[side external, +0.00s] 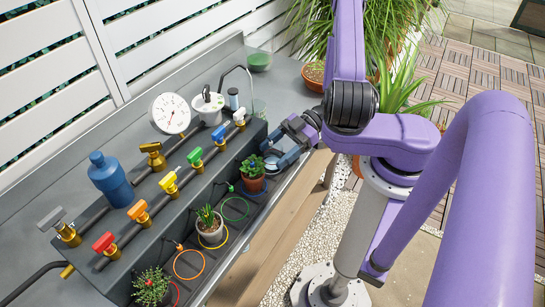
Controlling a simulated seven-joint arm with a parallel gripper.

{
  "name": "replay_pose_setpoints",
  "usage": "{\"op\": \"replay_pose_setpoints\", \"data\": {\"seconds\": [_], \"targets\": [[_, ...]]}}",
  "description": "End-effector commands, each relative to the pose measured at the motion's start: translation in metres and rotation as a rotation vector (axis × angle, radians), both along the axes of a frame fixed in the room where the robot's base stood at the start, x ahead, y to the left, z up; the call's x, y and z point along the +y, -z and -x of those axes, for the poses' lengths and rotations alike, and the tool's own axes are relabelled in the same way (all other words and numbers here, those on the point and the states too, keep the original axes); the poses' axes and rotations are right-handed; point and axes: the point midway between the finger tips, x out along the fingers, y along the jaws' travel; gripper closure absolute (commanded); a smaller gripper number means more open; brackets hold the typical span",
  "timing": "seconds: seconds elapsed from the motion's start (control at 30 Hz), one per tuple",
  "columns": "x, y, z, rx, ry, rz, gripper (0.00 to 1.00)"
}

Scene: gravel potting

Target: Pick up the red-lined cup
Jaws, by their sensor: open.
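I cannot make out a cup with a visible red lining. A white cup-like vessel (208,108) with a dark knob on top stands on the raised ledge, beside the dial. A red hose loop (176,294) shows at the bottom, next to a spiky green plant (151,287) whose pot is mostly cut off. My gripper (271,160) is open at the right end of the bench front. It is close beside a terracotta pot with a leafy plant (252,174); whether they touch I cannot tell. Nothing shows held in it.
Coloured valves, including a red one (104,243), line the ledge (187,199) with a blue bottle (110,179) and a dial gauge (170,113). A green bowl (259,61) sits at the back. The bench's back right is fairly clear.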

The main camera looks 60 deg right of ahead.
Motion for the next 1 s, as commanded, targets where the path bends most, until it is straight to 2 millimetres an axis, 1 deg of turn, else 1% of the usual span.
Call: {"op": "replay_pose_setpoints", "data": {"seconds": [0.03,0.07,0.1,0.17,0.2,0.5,0.67,0.87,1.0], "targets": [[0.0,0.0,0.0,0.0,0.0,0.0,0.3],[0.0,0.0,0.0,0.0,0.0,0.0,0.34],[0.0,0.0,0.0,0.0,0.0,0.0,0.47],[0.0,0.0,0.0,0.0,0.0,0.0,0.66],[0.0,0.0,0.0,0.0,0.0,0.0,0.73],[0.0,-0.001,0.0,0.0,0.0,0.0,0.74],[-0.001,-0.005,0.0,-0.001,0.0,0.0,0.74],[-0.001,-0.02,0.0,-0.001,0.0,0.0,0.74],[-0.001,-0.035,0.0,0.0,0.001,0.002,0.74]]}}
